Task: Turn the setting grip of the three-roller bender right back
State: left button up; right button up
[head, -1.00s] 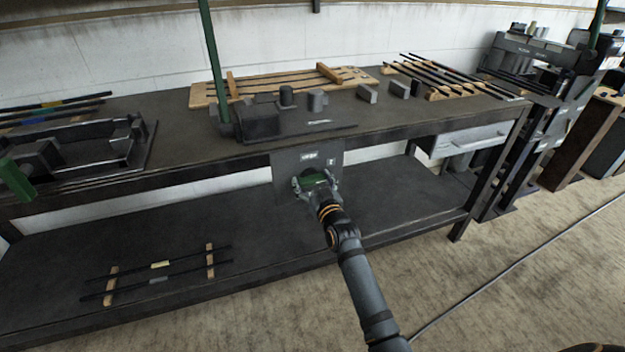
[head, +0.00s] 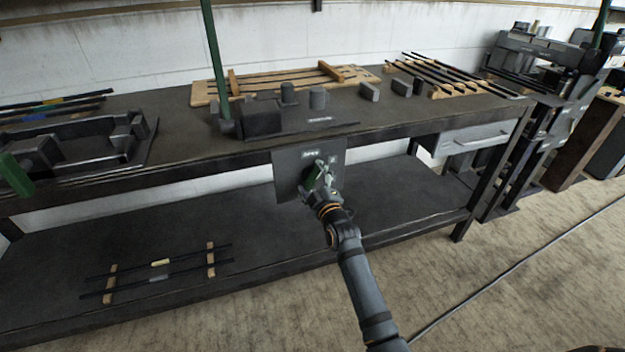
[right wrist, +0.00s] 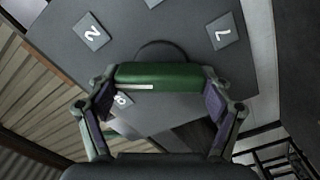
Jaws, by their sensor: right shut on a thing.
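The setting grip (head: 316,177) is a green bar on the front of a grey plate (head: 288,178) hanging below the bench's front edge. It stands tilted, close to upright, in the head view. My right gripper (head: 320,188) is shut on it. In the right wrist view the green grip (right wrist: 160,74), with a white line on it, lies across between my two fingers. Number labels sit on the plate (right wrist: 160,28) around it and appear turned. The three-roller bender (head: 262,122), dark with upright rollers, stands on the bench above the plate. My left gripper is not in view.
The dark workbench (head: 390,128) has a lower shelf (head: 290,250) holding rods on wooden blocks. A drawer (head: 470,140) hangs under the bench at right. A green post (head: 213,50) rises beside the bender. The floor in front is mostly clear.

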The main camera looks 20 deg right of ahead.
jog(key=shift+f+n, duration=0.1)
jog(key=shift+n, duration=0.9)
jog(key=n, duration=0.2)
jog(key=shift+n+b, duration=0.3)
jog(key=shift+n, duration=0.5)
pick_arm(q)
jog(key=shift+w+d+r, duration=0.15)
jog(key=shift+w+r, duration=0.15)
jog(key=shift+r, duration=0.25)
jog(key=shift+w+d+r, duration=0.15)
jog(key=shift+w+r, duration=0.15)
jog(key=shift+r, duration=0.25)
pick_arm(e)
jog(key=shift+f, duration=0.1)
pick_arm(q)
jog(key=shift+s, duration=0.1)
pick_arm(e)
jog(key=shift+n, duration=0.3)
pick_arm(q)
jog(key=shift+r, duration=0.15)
pick_arm(e)
jog(key=o, duration=1.1)
jog(key=shift+a, duration=0.1)
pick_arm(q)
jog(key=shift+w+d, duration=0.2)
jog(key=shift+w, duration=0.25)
